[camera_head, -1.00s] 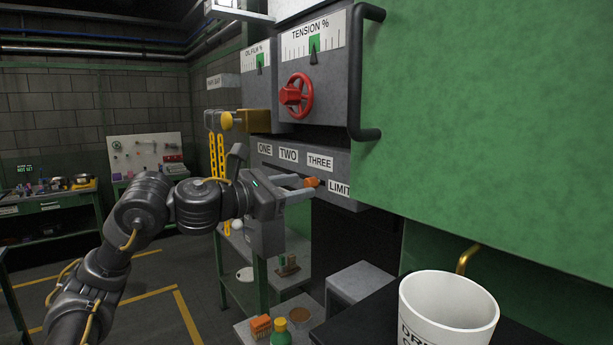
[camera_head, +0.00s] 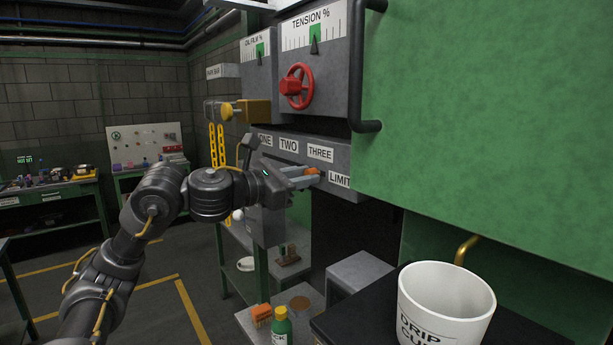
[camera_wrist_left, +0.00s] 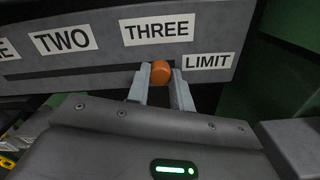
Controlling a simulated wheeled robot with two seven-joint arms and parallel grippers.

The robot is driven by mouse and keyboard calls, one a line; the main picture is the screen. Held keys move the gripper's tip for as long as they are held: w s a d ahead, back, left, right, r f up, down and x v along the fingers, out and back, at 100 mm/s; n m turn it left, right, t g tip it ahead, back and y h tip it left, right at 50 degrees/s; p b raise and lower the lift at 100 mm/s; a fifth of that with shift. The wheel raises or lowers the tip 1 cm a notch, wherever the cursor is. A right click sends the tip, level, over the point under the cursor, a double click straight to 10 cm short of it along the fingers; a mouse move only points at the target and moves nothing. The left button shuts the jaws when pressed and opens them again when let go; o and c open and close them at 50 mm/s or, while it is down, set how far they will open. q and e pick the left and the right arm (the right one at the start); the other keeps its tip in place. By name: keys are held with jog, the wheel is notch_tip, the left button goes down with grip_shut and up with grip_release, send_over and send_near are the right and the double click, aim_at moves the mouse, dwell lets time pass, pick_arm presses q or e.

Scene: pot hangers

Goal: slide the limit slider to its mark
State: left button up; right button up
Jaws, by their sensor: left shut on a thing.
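The limit slider's orange knob (camera_wrist_left: 161,72) sits between the fingers of my left gripper (camera_wrist_left: 162,90) in the left wrist view. The gripper is shut on it. In the head view the orange knob (camera_head: 311,172) shows between the fingertips of the left gripper (camera_head: 308,177), under the THREE label. A dark slot (camera_wrist_left: 90,71) runs along the grey panel below the labels ONE, TWO and THREE. The LIMIT label (camera_wrist_left: 208,62) is just right of the knob. Part of the slot behind the gripper is hidden. My right gripper is not in view.
A red handwheel (camera_head: 297,86) and a yellow knob (camera_head: 226,111) stick out above the panel. A green cabinet face (camera_head: 480,110) and a black handle (camera_head: 366,125) are at the right. A white drip cup (camera_head: 446,305) stands at the lower right.

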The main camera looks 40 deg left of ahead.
pick_arm(q)
jog(key=shift+w+a+b, duration=0.4)
jog(key=shift+a+b, duration=0.1)
jog(key=shift+a, duration=0.8)
jog(key=shift+w+a+b, duration=0.35)
jog(key=shift+a+b, duration=0.2)
jog(key=shift+a, duration=0.7)
jog(key=shift+w+a+b, duration=0.4)
jog(key=shift+a+b, duration=0.1)
jog(key=shift+a, duration=0.8)
jog(key=shift+w+a, duration=0.3)
jog(key=shift+a, duration=0.6)
jog(key=shift+w+a, duration=0.25)
jog(key=shift+a, duration=0.6)
jog(key=o, duration=0.8)
jog(key=shift+d, duration=0.1)
jog(key=shift+o, duration=0.2)
